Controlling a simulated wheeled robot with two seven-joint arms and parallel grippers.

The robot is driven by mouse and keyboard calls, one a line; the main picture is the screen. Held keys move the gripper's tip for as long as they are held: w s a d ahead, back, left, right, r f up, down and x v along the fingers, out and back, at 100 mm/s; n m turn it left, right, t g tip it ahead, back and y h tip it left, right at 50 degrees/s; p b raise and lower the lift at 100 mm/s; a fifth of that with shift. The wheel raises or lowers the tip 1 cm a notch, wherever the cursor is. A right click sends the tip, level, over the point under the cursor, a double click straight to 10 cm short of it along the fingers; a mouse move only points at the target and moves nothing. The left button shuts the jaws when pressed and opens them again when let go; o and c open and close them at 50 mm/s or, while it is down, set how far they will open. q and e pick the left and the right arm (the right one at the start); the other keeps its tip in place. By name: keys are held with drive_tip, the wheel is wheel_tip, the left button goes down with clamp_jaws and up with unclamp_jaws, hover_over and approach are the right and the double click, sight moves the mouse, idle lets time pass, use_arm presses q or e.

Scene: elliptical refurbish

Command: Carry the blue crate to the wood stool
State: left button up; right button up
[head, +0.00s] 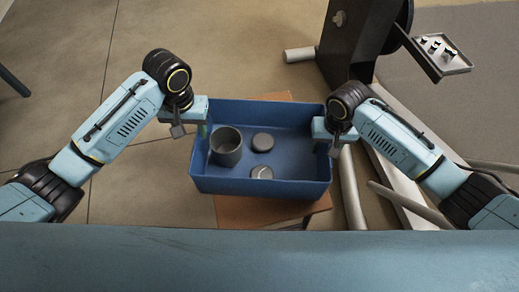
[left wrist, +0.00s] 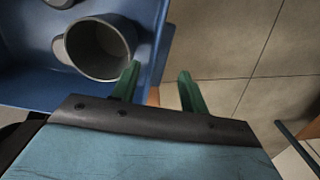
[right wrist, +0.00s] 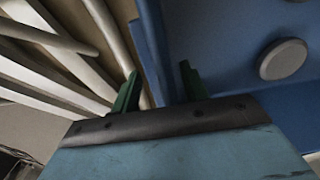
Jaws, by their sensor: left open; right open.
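The blue crate (head: 262,186) stands in the middle of the head view, on or just over a brown wooden top (head: 262,211), which looks like the wood stool; the crate hides most of it. A grey mug (head: 226,146) and two grey round lids (head: 263,142) (head: 261,172) are in the crate. My left gripper (head: 203,130) is at the crate's left wall. In the left wrist view its open fingers (left wrist: 157,86) lie either side of that wall. My right gripper (head: 331,151) is at the right wall, its open fingers (right wrist: 160,88) either side of it.
A dark stand (head: 349,45) with a small tray (head: 446,61) of small items is at the back right. Pale bars and tubes (head: 352,190) lie on the floor right of the crate. The tiled floor to the left is clear.

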drive_tip(key=shift+r, duration=0.2)
use_arm(q)
wheel_tip(320, 180, up, 5)
drive_tip(key=shift+r, duration=0.1)
use_arm(e)
wheel_tip(320, 180, up, 12)
drive_tip(key=shift+f, duration=0.15)
idle(0.5)
